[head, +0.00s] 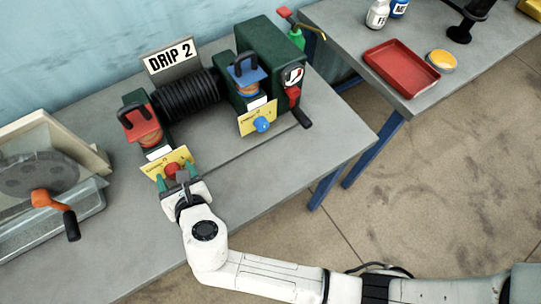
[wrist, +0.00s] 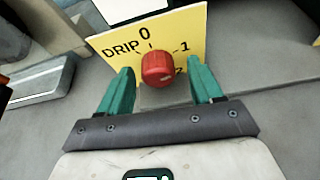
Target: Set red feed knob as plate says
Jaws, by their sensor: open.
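The plate (head: 173,55) on the machine reads "DRIP 2". The red feed knob (head: 171,169) sits on a yellow dial card (head: 152,168) at the machine's front left. In the wrist view the red knob (wrist: 157,66) stands on the yellow card (wrist: 185,25), marked DRIP, 0, 1 and, partly hidden, 2. A small pale mark shows low on the knob's face; I cannot tell for sure where it points. My gripper (head: 177,180) is open, with its green fingers on both sides of the knob; in the wrist view a gap shows beside each finger.
A blue knob (head: 262,124) on another yellow card is to the right. A black coil (head: 188,93) lies between the two green blocks. An orange-handled crank (head: 48,200) is at left. The bench front right is clear. A red tray (head: 402,68) is on the other table.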

